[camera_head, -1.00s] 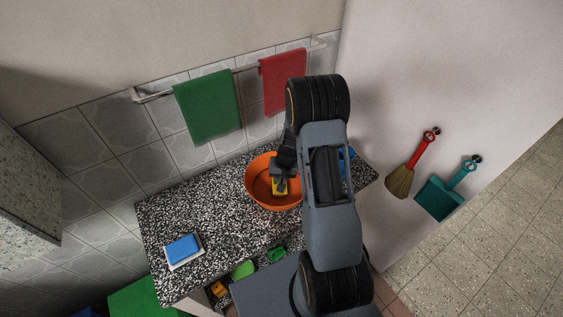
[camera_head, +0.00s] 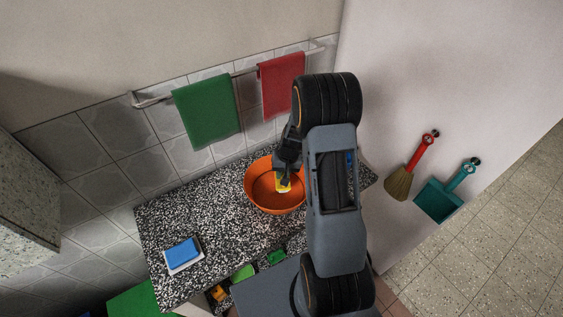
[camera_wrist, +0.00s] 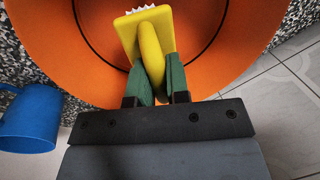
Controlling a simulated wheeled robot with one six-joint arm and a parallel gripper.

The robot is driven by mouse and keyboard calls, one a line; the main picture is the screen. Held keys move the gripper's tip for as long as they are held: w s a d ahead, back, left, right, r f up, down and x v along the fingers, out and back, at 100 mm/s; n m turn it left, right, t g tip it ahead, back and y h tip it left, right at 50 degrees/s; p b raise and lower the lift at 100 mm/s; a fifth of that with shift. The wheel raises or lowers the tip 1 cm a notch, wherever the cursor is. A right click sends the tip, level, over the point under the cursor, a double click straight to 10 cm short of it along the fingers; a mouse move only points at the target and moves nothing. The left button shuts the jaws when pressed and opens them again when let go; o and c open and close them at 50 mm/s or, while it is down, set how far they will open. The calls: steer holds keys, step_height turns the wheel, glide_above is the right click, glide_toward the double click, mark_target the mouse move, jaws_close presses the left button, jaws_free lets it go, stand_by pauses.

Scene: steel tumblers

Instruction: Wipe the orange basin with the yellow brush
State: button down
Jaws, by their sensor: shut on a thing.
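The orange basin (camera_head: 259,190) stands on the speckled counter in the head view, partly hidden by my arm. Its orange inside (camera_wrist: 215,70) fills much of the wrist view. The yellow brush (camera_wrist: 150,38) has a flat head with white bristles showing at its far edge. My gripper (camera_wrist: 155,80) is shut on the brush's yellow handle, between green finger pads. In the head view the brush (camera_head: 283,184) is inside the basin, toward its right side. I cannot tell whether the bristles touch the basin.
A blue cup (camera_wrist: 30,118) is beside the basin. A blue sponge on a white dish (camera_head: 183,253) is at the counter's front left. Green (camera_head: 208,108) and red (camera_head: 282,83) towels hang on a rail behind. A brush and dustpan hang on the right wall.

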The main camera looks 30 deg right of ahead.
steer(key=shift+r+p, duration=1.15)
steer(key=shift+r, duration=0.95)
steer(key=shift+d, duration=0.1)
